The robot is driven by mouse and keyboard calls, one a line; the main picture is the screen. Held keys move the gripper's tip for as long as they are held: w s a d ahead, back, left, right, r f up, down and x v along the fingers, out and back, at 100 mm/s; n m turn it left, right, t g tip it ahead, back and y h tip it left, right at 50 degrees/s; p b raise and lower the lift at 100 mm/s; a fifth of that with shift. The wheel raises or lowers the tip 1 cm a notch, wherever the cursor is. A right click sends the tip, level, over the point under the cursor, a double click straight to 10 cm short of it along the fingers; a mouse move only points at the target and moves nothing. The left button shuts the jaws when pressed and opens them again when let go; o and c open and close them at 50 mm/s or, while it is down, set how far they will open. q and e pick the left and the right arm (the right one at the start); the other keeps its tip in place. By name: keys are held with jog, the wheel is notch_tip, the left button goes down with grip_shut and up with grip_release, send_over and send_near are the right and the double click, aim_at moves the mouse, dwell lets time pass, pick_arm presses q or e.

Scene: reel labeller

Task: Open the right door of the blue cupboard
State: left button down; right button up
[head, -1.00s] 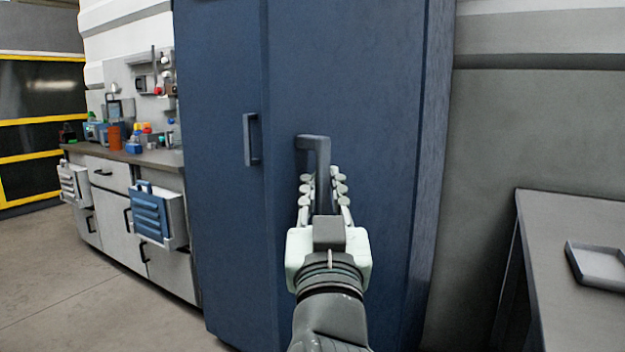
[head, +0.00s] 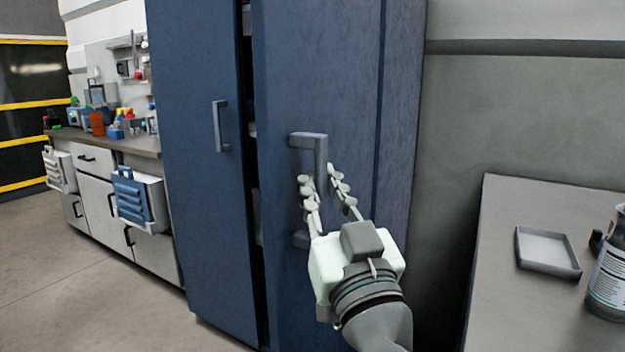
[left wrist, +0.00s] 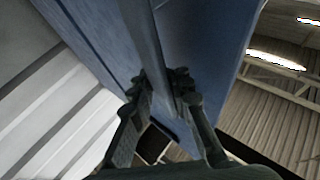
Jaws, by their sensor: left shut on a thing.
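The blue cupboard's right door (head: 345,95) stands ajar. A dark gap with shelf edges inside runs between it and the left door (head: 195,200), which looks closed. My left gripper (head: 322,180) is shut on the right door's grey-blue handle (head: 308,140), with its fingers on either side of the upright bar. In the left wrist view the handle bar (left wrist: 150,45) runs down between the fingers (left wrist: 166,84). The fingers and hand hide part of the handle. My right gripper is not in view.
The left door has its own handle (head: 220,125). A workbench (head: 110,142) with several small items stands at the left. At the right, a grey table (head: 505,290) holds a shallow tray (head: 548,252) and a bottle (head: 608,275). The floor at the left is clear.

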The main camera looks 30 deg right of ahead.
pick_arm(q)
jog(key=shift+a+f, duration=0.15)
jog(key=c, duration=1.9)
grip_release()
jog(key=o, duration=0.4)
jog(key=shift+s+a, duration=0.15)
jog(key=shift+a, duration=0.05)
jog(key=shift+o, duration=0.5)
jog(key=shift+d, duration=0.1)
